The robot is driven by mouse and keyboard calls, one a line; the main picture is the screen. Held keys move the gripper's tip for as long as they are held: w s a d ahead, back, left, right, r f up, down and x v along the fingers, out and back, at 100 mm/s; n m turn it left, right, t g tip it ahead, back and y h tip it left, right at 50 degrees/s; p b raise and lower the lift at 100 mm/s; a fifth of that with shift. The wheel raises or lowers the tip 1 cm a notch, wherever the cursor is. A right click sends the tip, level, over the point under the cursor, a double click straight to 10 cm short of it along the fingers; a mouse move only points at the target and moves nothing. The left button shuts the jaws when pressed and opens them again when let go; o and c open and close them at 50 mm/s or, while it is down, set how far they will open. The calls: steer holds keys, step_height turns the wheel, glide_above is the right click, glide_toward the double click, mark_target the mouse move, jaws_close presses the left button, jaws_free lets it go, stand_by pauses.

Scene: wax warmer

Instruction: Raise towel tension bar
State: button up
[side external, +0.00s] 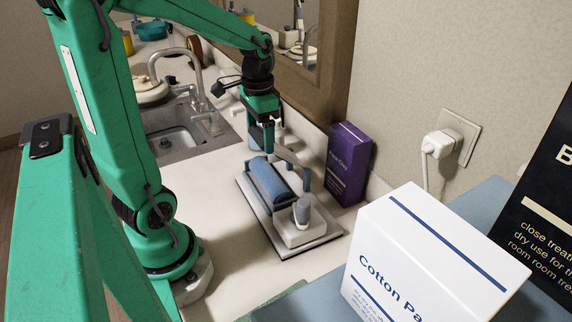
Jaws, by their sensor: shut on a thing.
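A blue rolled towel (268,183) lies on a pale device with a flat base plate (290,252) on the counter. The grey towel tension bar (292,157) stands above the towel's far end and slants down to the right. My gripper (268,146) points down over the far end of the towel and is shut on the bar. The exact contact between the fingers and the bar is small and partly hidden. A small grey-topped knob or bottle (301,211) stands on a white block at the device's near end.
A purple box (347,163) stands close to the right of the device, near the wall. A white cotton pad box (430,262) and a dark box (545,190) fill the right front. A sink (175,140) lies behind to the left. The counter left of the device is clear.

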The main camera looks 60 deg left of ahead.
steer(key=shift+w+r, duration=0.1)
steer(key=shift+w+r+g+h, duration=0.3)
steer(key=shift+w+r+g, duration=0.25)
steer(key=shift+w, duration=0.2)
steer(key=shift+w+d+r, duration=0.1)
steer(key=shift+w+r, duration=0.3)
steer(key=shift+w, duration=1.1)
steer(key=shift+w+d+r, duration=0.1)
steer(key=shift+w+r, duration=0.25)
steer(key=shift+w, duration=1.15)
steer(key=shift+w+r, duration=0.4)
steer(key=shift+w, duration=1.1)
steer(key=o, duration=1.3)
steer(key=shift+r, duration=0.1)
